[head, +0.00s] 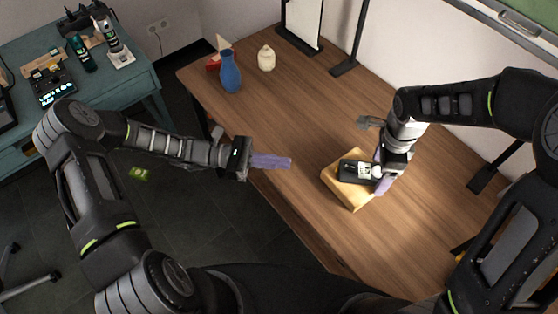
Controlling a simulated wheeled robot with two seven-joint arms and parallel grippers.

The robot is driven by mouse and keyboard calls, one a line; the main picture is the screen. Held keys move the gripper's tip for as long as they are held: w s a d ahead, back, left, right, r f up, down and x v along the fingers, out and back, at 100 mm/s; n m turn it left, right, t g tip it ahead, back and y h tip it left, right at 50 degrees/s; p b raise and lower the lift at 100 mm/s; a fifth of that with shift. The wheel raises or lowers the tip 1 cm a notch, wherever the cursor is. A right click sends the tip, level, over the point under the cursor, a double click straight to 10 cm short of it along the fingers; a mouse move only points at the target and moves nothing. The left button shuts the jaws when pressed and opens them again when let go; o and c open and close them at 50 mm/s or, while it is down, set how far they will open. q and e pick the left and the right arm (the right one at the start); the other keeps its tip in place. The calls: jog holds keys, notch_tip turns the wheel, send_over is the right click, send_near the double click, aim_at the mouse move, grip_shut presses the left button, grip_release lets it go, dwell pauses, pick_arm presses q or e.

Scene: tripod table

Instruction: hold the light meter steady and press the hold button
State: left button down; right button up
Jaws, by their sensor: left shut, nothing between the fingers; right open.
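The light meter (352,171), a dark handheld device with a small pale screen, lies on a light wooden block (347,192) on the table. My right gripper (380,178) is open at the meter's right end, its purple fingers low around or beside that end; I cannot tell whether they touch it. The hold button is too small to make out. My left gripper (288,162) is shut and empty, its purple fingers pointing right over the table's front-left edge, apart from the meter.
A mirror-like panel (303,22) stands behind. A teal bench (125,82) holds devices.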

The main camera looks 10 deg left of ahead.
notch_tip(320, 180, up, 12)
dwell(0.5)
dwell(0.4)
